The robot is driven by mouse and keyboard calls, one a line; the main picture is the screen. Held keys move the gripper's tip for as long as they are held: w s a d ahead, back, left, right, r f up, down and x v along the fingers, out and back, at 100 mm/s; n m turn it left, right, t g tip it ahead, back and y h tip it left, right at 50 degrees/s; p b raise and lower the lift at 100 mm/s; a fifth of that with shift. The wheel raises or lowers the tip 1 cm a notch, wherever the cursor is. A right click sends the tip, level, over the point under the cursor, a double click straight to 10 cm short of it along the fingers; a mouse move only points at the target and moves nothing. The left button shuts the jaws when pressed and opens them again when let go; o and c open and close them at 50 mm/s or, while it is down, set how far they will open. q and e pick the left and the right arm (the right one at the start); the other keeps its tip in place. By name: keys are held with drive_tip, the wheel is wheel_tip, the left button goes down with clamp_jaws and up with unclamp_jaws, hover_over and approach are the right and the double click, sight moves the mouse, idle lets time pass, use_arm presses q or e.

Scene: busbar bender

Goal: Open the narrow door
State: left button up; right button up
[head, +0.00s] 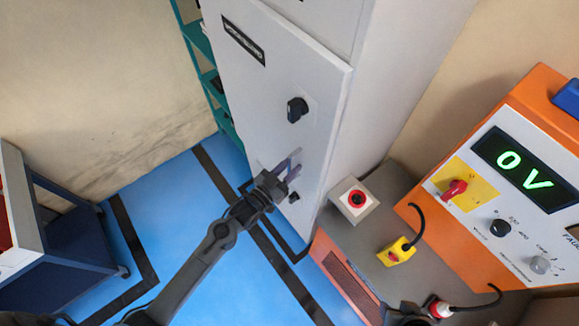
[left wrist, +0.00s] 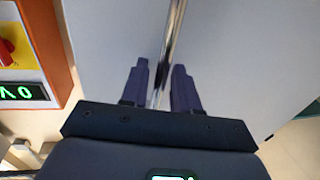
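The narrow door (head: 270,85) is a tall light-grey panel on the white cabinet, and it looks shut. It carries a black label and a black knob (head: 297,109). My left gripper (head: 297,160) is in front of its lower part. In the left wrist view, a shiny metal handle bar (left wrist: 174,30) runs between the two dark fingers of my left gripper (left wrist: 161,68).
Right of the cabinet stands a grey bench (head: 375,270) with a red button box (head: 355,200), a yellow switch box (head: 396,252) and an orange control unit (head: 530,120) reading 0V. A dark blue cart (head: 65,245) stands at left. Blue floor (head: 180,200) is open between.

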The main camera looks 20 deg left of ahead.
use_arm(q)
clamp_jaws()
idle(0.3)
